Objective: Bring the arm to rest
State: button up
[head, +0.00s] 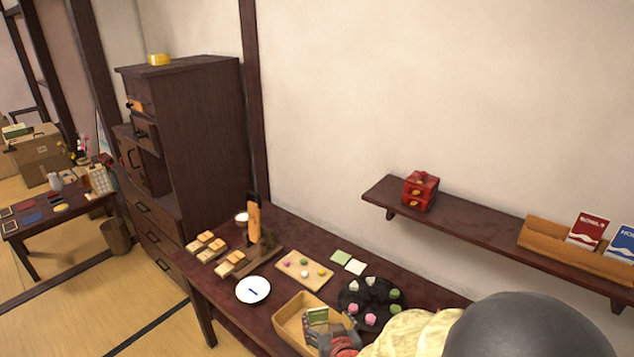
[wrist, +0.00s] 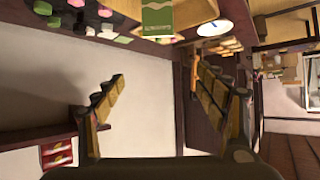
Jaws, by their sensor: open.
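My gripper (wrist: 158,68) is open in the wrist view, its two fingers wide apart with nothing between them. In the head view my arm enters at the bottom right, and my gripper (head: 335,336) is low in the picture, overlapping the wooden box (head: 290,328). Part of the gripper is cut off by the bottom edge. A green packet (head: 317,317) stands in the box; it also shows at the top of the wrist view (wrist: 157,18). I cannot tell whether the gripper touches the box.
The dark table (head: 235,310) holds a white plate (head: 253,290), a sweets board (head: 304,268) and a round black tray (head: 345,300). A wall shelf (head: 470,225) bears a small red chest (head: 420,190). A tall cabinet (head: 205,130) stands left.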

jog(key=s+d+f+g, duration=0.1)
jog(key=s+f+g, duration=0.2)
jog(key=s, duration=0.3)
jog(key=s+d+f+g, duration=0.1)
jog(key=s+f+g, duration=0.25)
jog(key=s, duration=0.25)
jog(key=s+d+r, duration=0.4)
jog(key=d+r, duration=0.1)
jog(key=r, duration=0.4)
jog(key=s+d+r+m+h, duration=0.1)
jog(key=s+d+r, duration=0.4)
jog(key=r, duration=0.4)
jog(key=s+d+r+m+h, duration=0.1)
jog(key=s+d+r, duration=0.4)
jog(key=r, duration=0.4)
jog(key=shift+r, duration=0.15)
